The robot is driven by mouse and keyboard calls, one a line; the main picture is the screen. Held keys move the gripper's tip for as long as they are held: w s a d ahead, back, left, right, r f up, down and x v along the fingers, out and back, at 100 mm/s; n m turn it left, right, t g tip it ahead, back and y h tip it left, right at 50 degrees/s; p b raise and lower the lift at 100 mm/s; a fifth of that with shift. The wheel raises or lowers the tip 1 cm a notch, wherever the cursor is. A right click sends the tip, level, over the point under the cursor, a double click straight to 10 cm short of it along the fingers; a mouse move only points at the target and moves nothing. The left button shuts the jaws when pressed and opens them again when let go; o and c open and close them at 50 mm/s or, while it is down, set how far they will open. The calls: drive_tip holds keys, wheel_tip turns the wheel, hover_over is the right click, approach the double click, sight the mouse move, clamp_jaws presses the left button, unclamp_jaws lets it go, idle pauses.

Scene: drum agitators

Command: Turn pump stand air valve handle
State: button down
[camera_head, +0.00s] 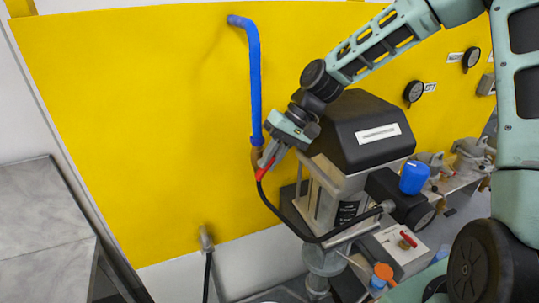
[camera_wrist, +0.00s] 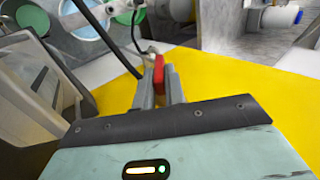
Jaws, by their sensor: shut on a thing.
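The red valve handle (camera_head: 263,170) sits at the lower end of the blue air pipe (camera_head: 254,85), beside the yellow wall. My gripper (camera_head: 268,163) comes from the upper right and is at this handle. In the wrist view the red handle (camera_wrist: 158,76) stands between the two grey fingers of my gripper (camera_wrist: 160,88), which are closed on it. The valve body is mostly hidden by the gripper. A black hose (camera_head: 270,205) runs down from the valve and curves right toward the pump stand (camera_head: 325,200).
A dark-topped machine housing (camera_head: 360,125) stands just right of my gripper. A blue cup-like part (camera_head: 413,178) and a small box with a red lever (camera_head: 402,243) are farther right. A grey bench (camera_head: 38,215) is at left. The yellow wall (camera_head: 130,120) left of the pipe is clear.

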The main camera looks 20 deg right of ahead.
drive_tip(key=shift+y, duration=0.3)
drive_tip(key=c, duration=1.5)
unclamp_jaws()
drive_tip(key=shift+o, duration=0.2)
drive_tip(key=shift+d, duration=0.1)
wheel_tip(320, 180, up, 10)
drive_tip(key=b, duration=0.4)
